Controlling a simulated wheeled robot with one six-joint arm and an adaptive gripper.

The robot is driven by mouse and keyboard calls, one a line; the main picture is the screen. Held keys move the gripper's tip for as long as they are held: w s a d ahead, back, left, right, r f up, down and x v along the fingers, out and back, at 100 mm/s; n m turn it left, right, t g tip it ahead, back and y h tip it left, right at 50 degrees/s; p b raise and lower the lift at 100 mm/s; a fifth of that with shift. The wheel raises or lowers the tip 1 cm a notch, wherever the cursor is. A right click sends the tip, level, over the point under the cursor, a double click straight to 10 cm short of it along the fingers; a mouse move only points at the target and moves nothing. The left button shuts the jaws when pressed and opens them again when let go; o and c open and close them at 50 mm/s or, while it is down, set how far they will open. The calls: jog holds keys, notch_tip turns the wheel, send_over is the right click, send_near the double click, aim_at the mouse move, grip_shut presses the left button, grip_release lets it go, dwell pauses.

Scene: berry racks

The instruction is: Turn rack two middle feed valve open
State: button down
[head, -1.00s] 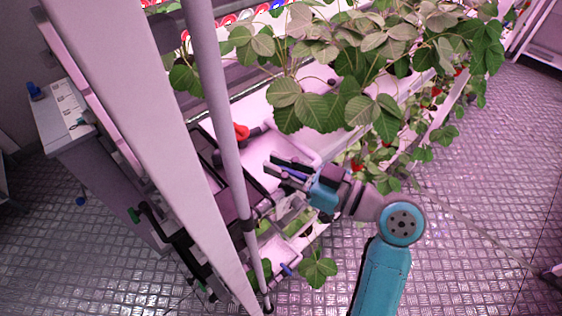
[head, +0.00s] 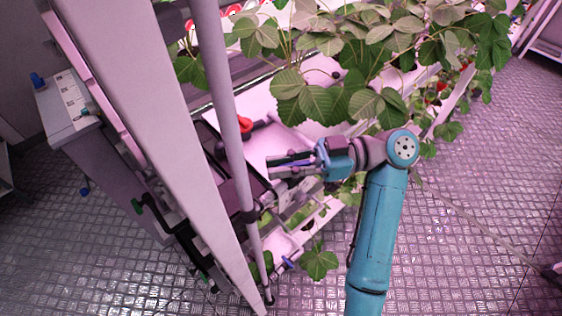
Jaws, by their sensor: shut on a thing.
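My gripper (head: 268,167) reaches left from the teal arm towards the rack, beside the pale tray and below the strawberry leaves. Its two dark fingers lie close together. A small blue lever-like part (head: 322,152) shows at the fingers near the gripper body, standing across them; it looks like the valve handle, with its valve body hidden by the gripper. A lower blue valve handle (head: 288,262) sits on the rack below, apart from the gripper.
A white post (head: 160,150) and a thin grey pole (head: 222,110) stand left of the gripper. Strawberry plants (head: 330,95) hang close above it. A grey cabinet (head: 100,170) stands at the left.

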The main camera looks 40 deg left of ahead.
dwell(0.3)
jog(key=c, duration=1.2)
grip_release()
jog(key=shift+o, duration=0.2)
notch_tip(320, 180, up, 10)
